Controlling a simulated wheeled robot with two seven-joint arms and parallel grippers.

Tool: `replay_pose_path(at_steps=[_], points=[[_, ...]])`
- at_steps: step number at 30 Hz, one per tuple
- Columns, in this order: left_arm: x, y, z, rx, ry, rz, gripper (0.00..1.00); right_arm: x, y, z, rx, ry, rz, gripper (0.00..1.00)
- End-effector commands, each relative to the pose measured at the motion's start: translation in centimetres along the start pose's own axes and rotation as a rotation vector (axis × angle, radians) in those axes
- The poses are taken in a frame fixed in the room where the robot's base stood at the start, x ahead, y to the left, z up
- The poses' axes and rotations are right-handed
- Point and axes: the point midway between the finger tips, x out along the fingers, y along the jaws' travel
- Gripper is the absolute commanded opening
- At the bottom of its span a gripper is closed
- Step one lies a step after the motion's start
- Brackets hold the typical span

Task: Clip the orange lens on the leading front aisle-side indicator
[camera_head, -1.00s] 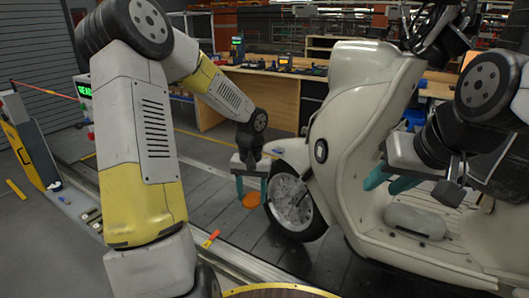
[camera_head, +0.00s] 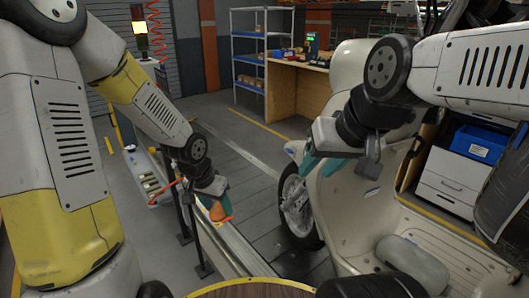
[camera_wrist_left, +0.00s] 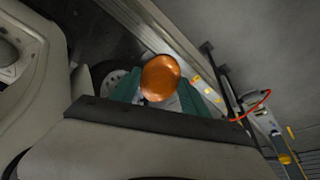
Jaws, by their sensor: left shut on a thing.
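The orange lens (camera_head: 221,210) is round and glossy. My left gripper (camera_head: 217,207) is shut on it and holds it in the air, left of the scooter's front wheel (camera_head: 296,206). In the left wrist view the lens (camera_wrist_left: 160,78) sits between the two teal fingers. The cream scooter (camera_head: 350,205) stands upright with its front shield behind my right arm. My right gripper (camera_head: 322,163) is in front of the shield, its teal fingers apart and nothing seen between them. The indicator that takes the lens cannot be made out; my right arm hides part of the scooter's front.
A thin dark post stand (camera_head: 191,225) with a red cable is close beside my left gripper. A metal rail (camera_head: 240,245) runs along the floor conveyor. A wooden bench (camera_head: 292,92) and a blue shelf (camera_head: 236,72) stand behind. Floor between rail and bench is clear.

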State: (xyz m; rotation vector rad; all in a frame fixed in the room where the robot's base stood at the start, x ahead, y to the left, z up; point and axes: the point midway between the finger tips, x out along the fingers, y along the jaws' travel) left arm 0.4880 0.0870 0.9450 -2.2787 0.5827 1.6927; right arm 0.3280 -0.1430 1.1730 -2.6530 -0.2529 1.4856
Motion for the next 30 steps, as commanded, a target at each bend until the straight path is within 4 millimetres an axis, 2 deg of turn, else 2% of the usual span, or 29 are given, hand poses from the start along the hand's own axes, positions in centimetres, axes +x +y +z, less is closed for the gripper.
replay_pose_path(at_steps=[20, 26, 30], points=[[-0.5, 5.6, -1.9, 0.411, 0.299, 0.273, 0.14, 0.0, 0.0, 0.0, 0.0, 0.0, 0.0, 0.36], [-1.0, 7.4, -3.3, 0.55, 0.408, 0.409, 0.14, 0.0, 0.0, 0.0, 0.0, 0.0, 0.0, 0.36], [-1.6, 8.9, -4.9, 0.662, 0.504, 0.554, 0.14, 0.0, 0.0, 0.0, 0.0, 0.0, 0.0, 0.36]])
